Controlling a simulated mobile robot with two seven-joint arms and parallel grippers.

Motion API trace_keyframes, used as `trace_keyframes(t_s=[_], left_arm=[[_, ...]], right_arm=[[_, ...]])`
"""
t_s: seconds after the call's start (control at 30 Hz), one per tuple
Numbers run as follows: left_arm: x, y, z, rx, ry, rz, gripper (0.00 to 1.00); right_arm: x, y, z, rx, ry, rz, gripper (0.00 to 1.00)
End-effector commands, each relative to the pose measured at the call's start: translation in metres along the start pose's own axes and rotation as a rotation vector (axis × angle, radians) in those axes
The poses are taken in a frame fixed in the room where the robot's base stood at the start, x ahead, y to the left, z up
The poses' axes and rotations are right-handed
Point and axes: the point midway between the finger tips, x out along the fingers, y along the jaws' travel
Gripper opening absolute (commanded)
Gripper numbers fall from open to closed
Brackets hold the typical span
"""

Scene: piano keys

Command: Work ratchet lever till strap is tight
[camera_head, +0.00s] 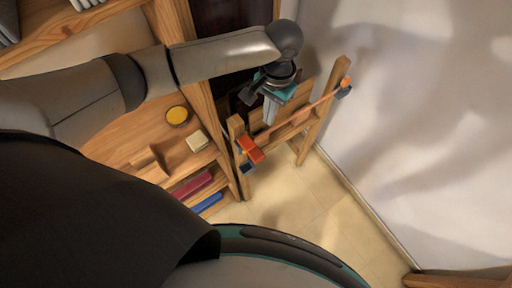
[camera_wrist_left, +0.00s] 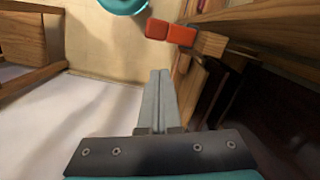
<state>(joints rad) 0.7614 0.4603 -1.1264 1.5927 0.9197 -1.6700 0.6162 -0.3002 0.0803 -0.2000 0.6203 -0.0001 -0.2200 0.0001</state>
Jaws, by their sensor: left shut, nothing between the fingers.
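A red-orange ratchet lever (camera_head: 250,149) sits at the near post of a wooden frame (camera_head: 313,110). It also shows in the left wrist view (camera_wrist_left: 170,32), beyond my fingertips and slightly to their right. A thin orange strap (camera_head: 300,111) runs from the ratchet across the frame to an orange and dark blue end piece (camera_head: 345,85) at the far post. My left gripper (camera_head: 269,115) is over the frame, up and right of the lever in the head view. Its fingers (camera_wrist_left: 160,75) are shut, empty and apart from the lever. How taut the strap is cannot be told.
A wooden shelf (camera_head: 130,122) stands left of the frame, with a yellow round item (camera_head: 178,115), a pale block (camera_head: 197,140), and red (camera_head: 192,185) and blue (camera_head: 206,203) items. A pale wall (camera_head: 410,110) is right. Tiled floor (camera_head: 300,195) is clear in front.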

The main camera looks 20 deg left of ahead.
Motion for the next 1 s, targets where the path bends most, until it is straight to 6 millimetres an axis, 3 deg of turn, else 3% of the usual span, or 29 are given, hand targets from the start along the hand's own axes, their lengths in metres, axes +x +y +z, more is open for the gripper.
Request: trace_keyframes(t_s=[0.27, 1.0], left_arm=[[-0.024, -0.001, 0.001, -0.001, -0.002, -0.001, 0.0], [-0.025, 0.0, 0.001, -0.001, -0.003, -0.001, 0.0]], right_arm=[[0.001, 0.0, 0.0, 0.0, 0.0, 0.0, 0.67], [0.001, 0.0, 0.0, 0.0, 0.0, 0.0, 0.67]])
